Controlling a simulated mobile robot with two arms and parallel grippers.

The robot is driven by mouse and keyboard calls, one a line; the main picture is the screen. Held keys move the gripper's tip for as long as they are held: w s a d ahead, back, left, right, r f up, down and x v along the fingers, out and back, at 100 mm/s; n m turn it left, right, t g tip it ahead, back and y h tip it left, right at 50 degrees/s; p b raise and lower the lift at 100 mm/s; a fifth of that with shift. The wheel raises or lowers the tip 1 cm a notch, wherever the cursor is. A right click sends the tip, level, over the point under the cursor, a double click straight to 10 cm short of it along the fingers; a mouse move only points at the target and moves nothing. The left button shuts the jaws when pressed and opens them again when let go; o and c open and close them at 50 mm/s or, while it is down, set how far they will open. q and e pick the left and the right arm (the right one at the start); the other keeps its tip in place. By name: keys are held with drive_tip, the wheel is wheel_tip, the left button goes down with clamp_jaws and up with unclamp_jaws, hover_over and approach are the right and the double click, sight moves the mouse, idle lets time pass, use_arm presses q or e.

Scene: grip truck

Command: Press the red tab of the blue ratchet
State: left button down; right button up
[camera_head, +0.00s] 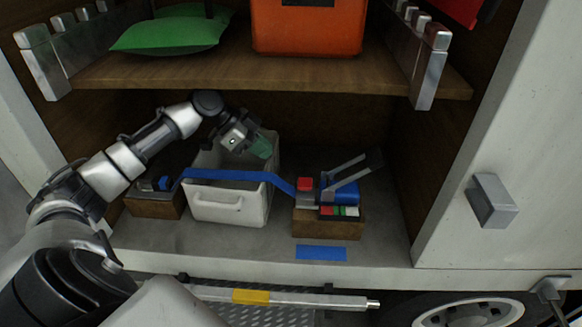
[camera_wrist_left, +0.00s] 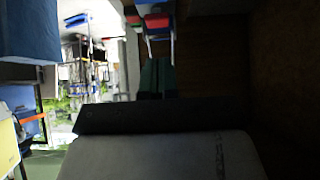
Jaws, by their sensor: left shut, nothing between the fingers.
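The blue ratchet (camera_head: 340,190) sits on a wooden block (camera_head: 328,228) at the right of the lower compartment. Its grey lever slants up to the right. The red tab (camera_head: 305,184) is on the ratchet's left part, where the blue strap (camera_head: 235,175) reaches it. My left gripper (camera_head: 262,149) is above the white bin, left of the red tab and apart from it. Its green fingers are shut and empty. In the left wrist view the shut fingers (camera_wrist_left: 157,78) point up towards red and blue parts of what looks like the ratchet (camera_wrist_left: 154,20). My right gripper is not in view.
The strap runs across the white bin (camera_head: 230,206) to a second wooden block (camera_head: 155,204) at left. A wooden shelf (camera_head: 270,76) hangs above, bearing an orange case (camera_head: 307,30) and a green bag (camera_head: 172,33). A blue mark (camera_head: 321,253) lies on the floor in front.

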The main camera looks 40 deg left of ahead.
sight(304, 180)
use_arm(q)
drive_tip(key=p+x, duration=0.3)
drive_tip(key=x, duration=0.6)
drive_tip(key=shift+w+r, duration=0.1)
drive_tip(key=shift+w, duration=0.05)
drive_tip(key=shift+w+d+f, duration=0.15)
drive_tip(key=shift+d+f, duration=0.05)
drive_tip(key=shift+f, duration=0.05)
drive_tip(key=shift+d+f, duration=0.15)
drive_tip(key=shift+f, duration=0.1)
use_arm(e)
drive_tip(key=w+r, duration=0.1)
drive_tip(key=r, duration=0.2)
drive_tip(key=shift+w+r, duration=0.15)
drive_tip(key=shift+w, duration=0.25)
use_arm(q)
drive_tip(key=shift+f+b, duration=0.95)
drive_tip(key=shift+f, duration=0.1)
drive_tip(key=shift+r, duration=0.1)
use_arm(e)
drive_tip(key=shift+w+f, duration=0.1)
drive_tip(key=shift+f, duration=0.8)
